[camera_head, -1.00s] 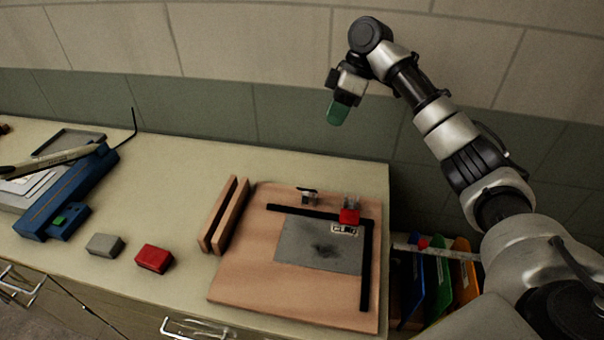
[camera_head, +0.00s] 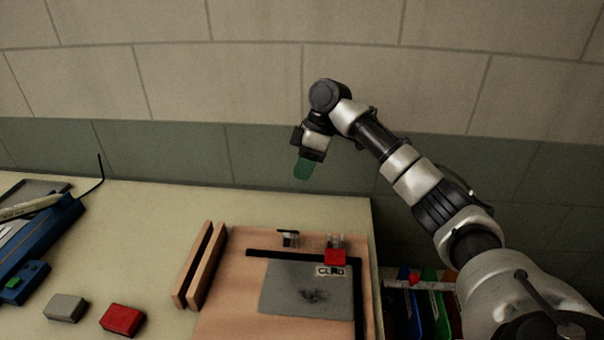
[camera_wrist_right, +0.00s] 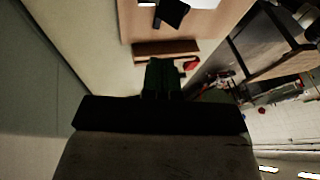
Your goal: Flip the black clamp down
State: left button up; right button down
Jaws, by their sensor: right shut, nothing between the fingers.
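The black clamp (camera_head: 288,238) stands at the back edge of the wooden board (camera_head: 230,270). It is small, with a dark top and a pale metal part; its handle position is too small to tell. A red clamp (camera_head: 335,256) sits to its right, at the corner of the black strips. My right gripper (camera_head: 302,169) has green fingers, pressed together and empty, hanging above and behind the black clamp, apart from it. Its green fingers also show in the right wrist view (camera_wrist_right: 160,78). My left gripper is not in view.
A grey plate (camera_head: 290,285) with a dark smudge lies on the board. Two wooden bars (camera_head: 200,265) stand left of it. Grey (camera_head: 65,308) and red (camera_head: 122,319) blocks lie on the bench. Coloured folders (camera_head: 430,305) stand right of the bench. The wall is close behind.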

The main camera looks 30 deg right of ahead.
aim_at(289, 239)
jog(key=p+x, duration=0.1)
jog(key=x, duration=0.2)
jog(key=s+p+x, duration=0.1)
jog(key=x, duration=0.5)
jog(key=shift+s+a+p, duration=0.3)
jog(key=shift+p, duration=0.1)
jog(key=shift+s+a+f, duration=0.3)
jog(key=shift+s+f, duration=0.1)
jog(key=shift+s, duration=0.1)
jog(key=shift+f, duration=0.1)
